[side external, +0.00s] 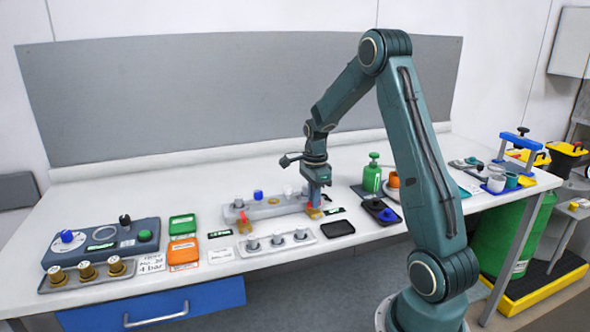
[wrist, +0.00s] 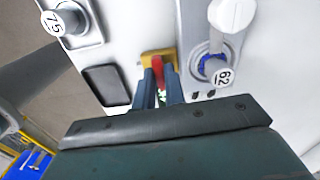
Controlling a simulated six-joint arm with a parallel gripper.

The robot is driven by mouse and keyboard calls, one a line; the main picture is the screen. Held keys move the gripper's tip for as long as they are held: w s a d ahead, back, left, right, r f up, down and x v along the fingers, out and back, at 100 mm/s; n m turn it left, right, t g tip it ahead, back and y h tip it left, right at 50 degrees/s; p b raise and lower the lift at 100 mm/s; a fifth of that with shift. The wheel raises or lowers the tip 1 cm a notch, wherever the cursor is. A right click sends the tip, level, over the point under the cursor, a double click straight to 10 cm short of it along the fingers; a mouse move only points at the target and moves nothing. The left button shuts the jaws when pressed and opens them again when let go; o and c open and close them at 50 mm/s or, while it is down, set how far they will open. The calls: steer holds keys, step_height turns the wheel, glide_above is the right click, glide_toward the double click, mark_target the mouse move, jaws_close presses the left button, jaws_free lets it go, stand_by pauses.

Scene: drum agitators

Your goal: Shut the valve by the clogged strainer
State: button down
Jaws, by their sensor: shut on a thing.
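My gripper (side external: 317,203) is at the right end of a grey manifold block (side external: 275,209), low over a brass valve (side external: 313,213). In the wrist view its blue-grey fingers (wrist: 157,92) are closed on a red valve lever (wrist: 158,68), with the yellow brass body (wrist: 149,58) just beyond them. The fingers hide part of the lever. A second valve with a red lever (side external: 243,217) stands at the manifold's left end, apart from my gripper. A blue cap (side external: 258,195) sits on the manifold between them. I cannot tell which part is the clogged strainer.
A tray with several metal fittings (side external: 277,242) lies in front of the manifold. A black tray (side external: 338,229) and a dark tray with a blue knob (side external: 388,216) lie to the right. A green bottle (side external: 373,175) stands behind. A control box (side external: 100,243) is at left.

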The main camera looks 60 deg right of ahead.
steer(key=shift+r+m, duration=0.1)
steer(key=shift+m, duration=0.3)
steer(key=c, duration=1.5)
jaws_free()
steer(key=shift+o, duration=0.2)
step_height(320, 180, up, 14)
steer(key=shift+a, duration=0.1)
